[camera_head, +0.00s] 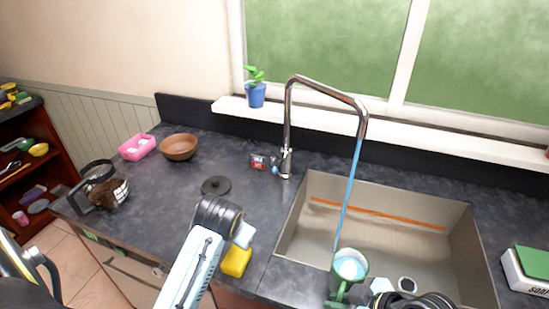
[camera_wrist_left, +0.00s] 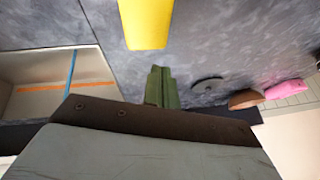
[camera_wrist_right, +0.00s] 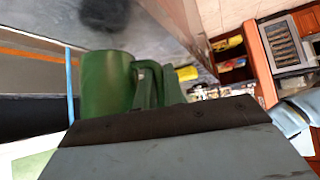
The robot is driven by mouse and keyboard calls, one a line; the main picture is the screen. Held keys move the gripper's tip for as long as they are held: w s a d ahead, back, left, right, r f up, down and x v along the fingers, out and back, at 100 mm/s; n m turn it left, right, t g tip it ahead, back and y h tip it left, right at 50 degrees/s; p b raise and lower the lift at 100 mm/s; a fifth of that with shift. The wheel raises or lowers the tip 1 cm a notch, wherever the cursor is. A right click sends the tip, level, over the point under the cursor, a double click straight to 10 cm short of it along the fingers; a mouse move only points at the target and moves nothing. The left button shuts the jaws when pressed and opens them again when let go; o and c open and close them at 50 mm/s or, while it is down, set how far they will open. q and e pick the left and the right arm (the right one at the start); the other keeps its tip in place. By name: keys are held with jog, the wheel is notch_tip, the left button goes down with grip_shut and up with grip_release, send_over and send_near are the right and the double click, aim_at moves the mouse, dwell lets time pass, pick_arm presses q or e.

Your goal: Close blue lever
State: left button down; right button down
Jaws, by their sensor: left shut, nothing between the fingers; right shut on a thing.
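The chrome faucet (camera_head: 287,125) stands behind the sink, with a small blue lever (camera_head: 275,170) low at its base. A blue water stream (camera_head: 350,190) runs from the spout to a green mug (camera_head: 337,275) with pale blue liquid inside. My right gripper (camera_head: 342,298) is shut on the mug's handle. The mug also shows in the right wrist view (camera_wrist_right: 105,85). My left gripper (camera_head: 243,235) is shut and empty, above the counter in front of the faucet and apart from the lever. Its closed green fingers show in the left wrist view (camera_wrist_left: 163,88), where the lever is not visible.
A yellow object (camera_head: 236,262) lies close to my left gripper. A black lid (camera_head: 216,186), brown bowl (camera_head: 178,147), pink container (camera_head: 138,147) and coffee pot (camera_head: 103,188) stand on the left counter. The sink (camera_head: 300,225) lies right of my left gripper.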

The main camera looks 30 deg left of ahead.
pick_arm(q)
jog(key=w+a+r+n, duration=0.3)
jog(key=w+a+r, duration=0.5)
jog(key=w, duration=0.4)
pick_arm(e)
jog(key=shift+a+r, duration=0.1)
jog(key=shift+a, duration=0.05)
pick_arm(q)
jog(key=w+d+r+t+h, duration=0.1)
jog(key=w+d+r+h, duration=0.15)
jog(key=w+r, duration=0.7)
send_over(279, 164)
jog(key=s+a, duration=0.1)
notch_tip(279, 164, down, 9)
pick_arm(e)
jog(key=shift+r, duration=0.1)
jog(key=shift+r+p, duration=0.3)
jog(key=shift+p, duration=0.2)
pick_arm(q)
jog(key=shift+s+d+f+h, duration=0.1)
jog(key=shift+s+f+h, duration=0.1)
jog(key=shift+f, duration=0.4)
jog(key=shift+s+d+f+h, duration=0.1)
jog(key=shift+s+d+f, duration=0.05)
jog(key=shift+f, duration=0.5)
jog(key=shift+s+d+f+h, duration=0.1)
jog(key=shift+s+f+h, duration=0.1)
jog(key=shift+f, duration=0.4)
pick_arm(e)
jog(key=shift+r, duration=0.1)
